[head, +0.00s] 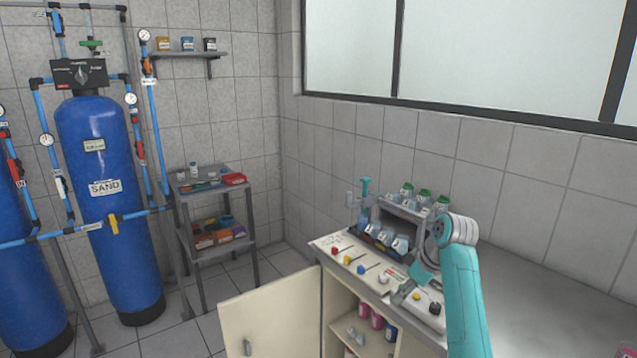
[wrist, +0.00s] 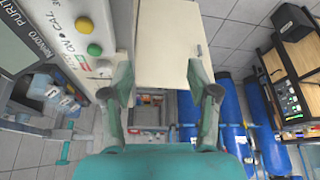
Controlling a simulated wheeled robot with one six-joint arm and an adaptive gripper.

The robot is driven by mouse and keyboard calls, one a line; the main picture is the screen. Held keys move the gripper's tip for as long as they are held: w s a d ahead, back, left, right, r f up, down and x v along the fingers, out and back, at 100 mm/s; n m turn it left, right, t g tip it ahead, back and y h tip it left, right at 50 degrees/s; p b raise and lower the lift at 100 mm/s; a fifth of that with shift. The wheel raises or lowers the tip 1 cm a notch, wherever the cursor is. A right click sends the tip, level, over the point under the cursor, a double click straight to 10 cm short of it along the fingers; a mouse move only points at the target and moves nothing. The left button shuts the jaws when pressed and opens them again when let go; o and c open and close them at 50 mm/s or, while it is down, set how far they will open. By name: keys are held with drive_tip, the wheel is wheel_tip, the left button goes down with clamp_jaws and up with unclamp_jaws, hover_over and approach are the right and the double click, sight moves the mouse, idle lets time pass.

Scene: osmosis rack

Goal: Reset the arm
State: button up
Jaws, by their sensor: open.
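My teal arm (head: 462,300) rises at the right of the head view and bends at a grey and white joint above the counter. In the wrist view my gripper (wrist: 165,95) has its two fingers spread wide, with nothing between them.
An open cabinet door (head: 270,312) swings out below the counter (head: 540,285). Bottles (head: 425,194) and a rack crowd the counter's left. Blue tanks (head: 110,200) stand far left.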

drive_tip(key=s+a+f+m+t, duration=0.1)
drive_tip(key=s+f, duration=0.2)
drive_tip(key=f, duration=0.5)
drive_tip(key=s+a+f+m+t+h, duration=0.1)
drive_tip(key=s+f, duration=0.3)
drive_tip(key=f, duration=0.4)
drive_tip(key=s+f+m+t, duration=0.1)
drive_tip(key=s+f+m, duration=0.15)
drive_tip(key=f, duration=0.45)
drive_tip(key=s+a+f+m+t+h, duration=0.1)
drive_tip(key=s+f, duration=0.4)
drive_tip(key=s, duration=0.4)
drive_tip(key=s+f+m+t, duration=0.1)
drive_tip(key=s+f+t, duration=0.1)
drive_tip(key=s+f, duration=0.5)
drive_tip(key=s+r+m+t+h, duration=0.1)
drive_tip(key=s+r, duration=0.2)
drive_tip(key=s, duration=0.8)
drive_tip(key=s+r+m+t, duration=0.15)
drive_tip(key=s+r, duration=0.25)
drive_tip(key=s, duration=0.8)
drive_tip(key=s+r+t, duration=0.3)
drive_tip(key=s+r, duration=1.2)
drive_tip(key=r, duration=0.2)
drive_tip(key=shift+a+r, duration=0.2)
drive_tip(key=shift+a, duration=0.05)
